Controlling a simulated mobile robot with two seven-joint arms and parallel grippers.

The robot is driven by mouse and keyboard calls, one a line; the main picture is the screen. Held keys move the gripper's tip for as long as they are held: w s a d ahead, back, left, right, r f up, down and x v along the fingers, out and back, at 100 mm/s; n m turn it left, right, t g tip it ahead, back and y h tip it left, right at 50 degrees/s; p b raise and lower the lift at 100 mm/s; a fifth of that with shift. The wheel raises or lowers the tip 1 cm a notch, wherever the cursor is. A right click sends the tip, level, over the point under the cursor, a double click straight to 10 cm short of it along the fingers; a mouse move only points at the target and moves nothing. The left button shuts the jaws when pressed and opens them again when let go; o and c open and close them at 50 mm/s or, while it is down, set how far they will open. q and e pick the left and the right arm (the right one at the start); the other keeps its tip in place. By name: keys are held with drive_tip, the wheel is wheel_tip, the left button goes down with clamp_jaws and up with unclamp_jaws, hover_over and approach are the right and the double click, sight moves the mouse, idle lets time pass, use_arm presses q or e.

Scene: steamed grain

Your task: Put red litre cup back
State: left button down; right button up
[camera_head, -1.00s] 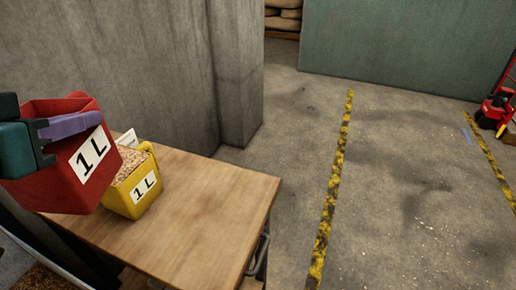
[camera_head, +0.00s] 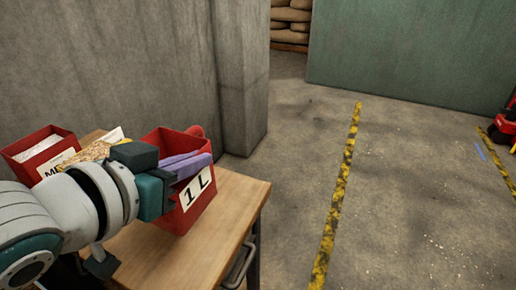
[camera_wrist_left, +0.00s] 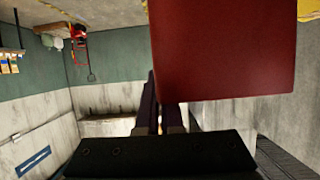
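The red litre cup (camera_head: 181,216) with a white "1 L" label is at my left gripper (camera_head: 188,167), over the right part of the wooden table (camera_head: 232,215). The purple fingers are closed at the cup's near upper side; the exact contact is partly hidden. The cup looks roughly upright; I cannot tell whether its base touches the table. In the left wrist view the red cup (camera_wrist_left: 225,50) fills the upper middle, just beyond the gripper (camera_wrist_left: 157,100). My right gripper is not in view.
A red box (camera_head: 38,138) with a partly hidden label stands on the table's left. Grain (camera_head: 95,152) and a white card show between it and my left arm. A concrete wall stands behind. Open floor with a yellow-black line (camera_head: 340,195) lies right of the table.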

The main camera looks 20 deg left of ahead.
use_arm(q)
hover_over(204, 210)
wheel_tip(204, 210, down, 4)
drive_tip(key=shift+a+f+b, duration=0.1)
drive_tip(key=shift+b, duration=0.3)
drive_tip(key=shift+f+b, duration=0.6)
drive_tip(key=shift+f, duration=1.2)
